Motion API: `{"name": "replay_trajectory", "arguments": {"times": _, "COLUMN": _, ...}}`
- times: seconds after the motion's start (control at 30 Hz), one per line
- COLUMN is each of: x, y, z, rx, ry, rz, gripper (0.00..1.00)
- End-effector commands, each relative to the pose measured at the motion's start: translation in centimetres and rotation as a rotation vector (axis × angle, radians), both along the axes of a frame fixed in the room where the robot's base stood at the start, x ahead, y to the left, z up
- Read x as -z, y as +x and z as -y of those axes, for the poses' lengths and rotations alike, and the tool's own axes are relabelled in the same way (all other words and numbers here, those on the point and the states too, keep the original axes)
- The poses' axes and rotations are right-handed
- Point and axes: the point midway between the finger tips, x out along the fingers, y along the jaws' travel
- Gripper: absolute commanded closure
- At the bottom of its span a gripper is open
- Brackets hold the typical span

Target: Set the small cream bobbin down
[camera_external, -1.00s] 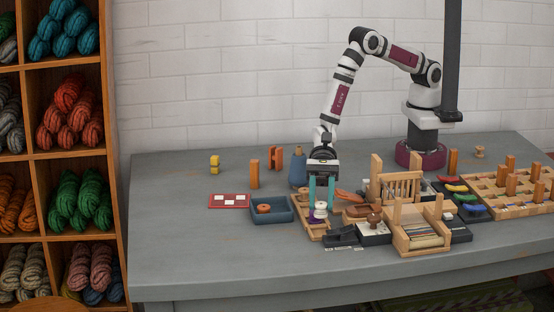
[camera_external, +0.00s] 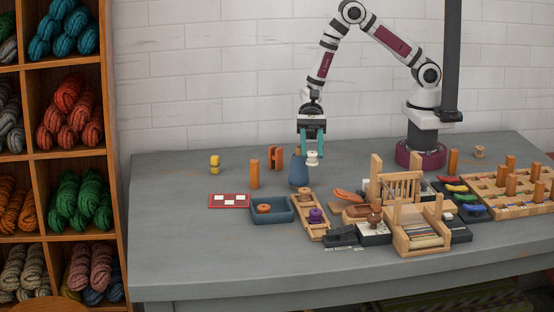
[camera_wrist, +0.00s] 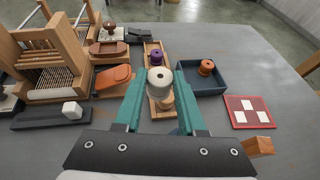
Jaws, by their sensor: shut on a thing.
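The small cream bobbin (camera_external: 313,158) is held between the teal fingers of my gripper (camera_external: 312,150), lifted well above the table. In the wrist view the cream bobbin (camera_wrist: 159,80) sits between the fingertips, upright or nearly so. Below it is a wooden tray (camera_external: 314,228) holding a purple bobbin (camera_external: 316,215) and a tan or brown spool (camera_external: 309,196). The purple bobbin also shows in the wrist view (camera_wrist: 157,57). In that view the held bobbin and gripper hide part of the tray.
A blue tray (camera_external: 272,217) with an orange bobbin (camera_external: 264,208) stands left of the wooden tray. A red card with white squares (camera_external: 230,201) lies further left. A blue cone (camera_external: 298,168) stands behind. Looms (camera_external: 420,238) crowd the right. The table's front left is clear.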

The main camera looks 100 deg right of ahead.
Motion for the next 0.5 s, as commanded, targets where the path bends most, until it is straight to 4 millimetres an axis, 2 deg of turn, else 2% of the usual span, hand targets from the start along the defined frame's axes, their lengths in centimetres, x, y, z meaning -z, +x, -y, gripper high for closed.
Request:
{"name": "replay_trajectory", "arguments": {"times": 0.03, "x": 0.1, "y": -1.2, "z": 1.9, "rx": -0.004, "ry": 0.001, "rz": -0.004, "gripper": 1.0}}
{"name": "replay_trajectory", "arguments": {"times": 0.1, "x": 0.1, "y": -3.4, "z": 4.1, "rx": -0.023, "ry": 0.001, "rz": -0.002, "gripper": 1.0}}
{"name": "replay_trajectory", "arguments": {"times": 0.2, "x": -0.2, "y": -6.2, "z": 6.3, "rx": -0.046, "ry": 0.0, "rz": -0.001, "gripper": 1.0}}
{"name": "replay_trajectory", "arguments": {"times": 0.3, "x": 0.1, "y": -7.7, "z": 7.3, "rx": -0.06, "ry": 0.0, "rz": -0.002, "gripper": 1.0}}
{"name": "replay_trajectory", "arguments": {"times": 0.5, "x": 4.5, "y": -8.2, "z": 7.4, "rx": -0.066, "ry": 0.001, "rz": -0.003, "gripper": 1.0}}
